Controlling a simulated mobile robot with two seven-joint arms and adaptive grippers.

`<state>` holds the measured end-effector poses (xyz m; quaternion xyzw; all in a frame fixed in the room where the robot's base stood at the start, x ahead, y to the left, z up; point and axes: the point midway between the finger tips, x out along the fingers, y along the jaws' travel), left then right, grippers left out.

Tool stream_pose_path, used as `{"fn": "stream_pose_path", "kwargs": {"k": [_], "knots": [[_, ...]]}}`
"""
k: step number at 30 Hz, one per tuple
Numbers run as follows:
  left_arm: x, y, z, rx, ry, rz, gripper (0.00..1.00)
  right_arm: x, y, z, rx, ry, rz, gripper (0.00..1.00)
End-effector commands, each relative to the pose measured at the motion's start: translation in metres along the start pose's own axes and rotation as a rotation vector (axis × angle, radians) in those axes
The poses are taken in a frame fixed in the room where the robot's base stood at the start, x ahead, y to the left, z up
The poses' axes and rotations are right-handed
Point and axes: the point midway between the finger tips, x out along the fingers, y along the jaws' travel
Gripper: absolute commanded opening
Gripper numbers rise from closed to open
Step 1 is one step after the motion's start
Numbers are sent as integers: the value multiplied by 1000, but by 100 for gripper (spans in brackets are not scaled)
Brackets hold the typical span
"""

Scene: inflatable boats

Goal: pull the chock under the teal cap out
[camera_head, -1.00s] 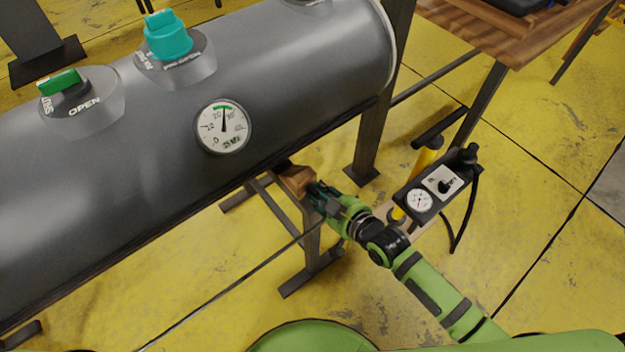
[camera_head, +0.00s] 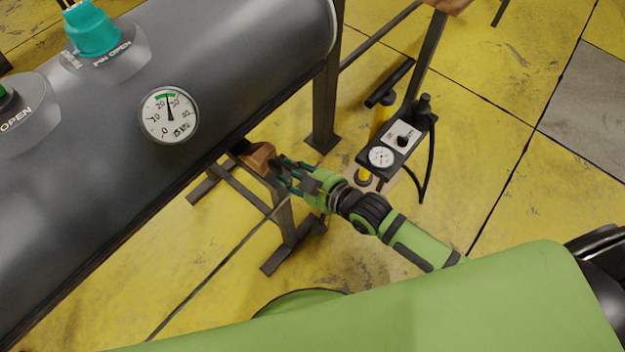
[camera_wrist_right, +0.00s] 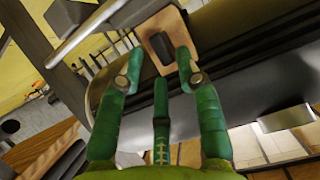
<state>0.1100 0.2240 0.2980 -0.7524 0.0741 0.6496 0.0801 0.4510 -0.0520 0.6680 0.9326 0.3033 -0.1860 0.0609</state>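The teal cap (camera_head: 92,32) sits on a grey collar on top of the grey tank, at the upper left in the head view. The chock (camera_head: 257,157) is a brown wooden block tucked under the tank's lower edge, on the stand. In the right wrist view the chock (camera_wrist_right: 172,22) has a dark block-like feature on its near face. My right gripper (camera_head: 280,170) points at the chock's near end. In the wrist view the fingers of my right gripper (camera_wrist_right: 160,58) are spread, one to either side of the dark feature; contact is not clear. My left gripper is out of view.
The tank (camera_head: 230,60) carries a round gauge (camera_head: 168,115) and a green valve at the left edge. A dark steel stand (camera_head: 285,215) supports it. A yellow-and-black pump (camera_head: 385,150) with a hose stands just right of my right gripper.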

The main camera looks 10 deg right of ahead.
Motion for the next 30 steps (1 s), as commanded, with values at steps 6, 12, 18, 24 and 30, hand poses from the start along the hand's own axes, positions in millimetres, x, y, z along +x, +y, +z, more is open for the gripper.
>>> {"fn": "stream_pose_path", "kwargs": {"k": [6,12,18,24,30], "knots": [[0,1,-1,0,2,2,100,-50,0,2,-2,-4,-1,35],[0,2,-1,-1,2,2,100,-82,0,2,0,-4,0,35],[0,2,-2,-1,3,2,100,-93,0,1,1,-2,1,35],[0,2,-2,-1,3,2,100,-93,0,1,1,-1,1,35],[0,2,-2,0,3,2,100,-93,0,1,1,-1,1,35]]}}
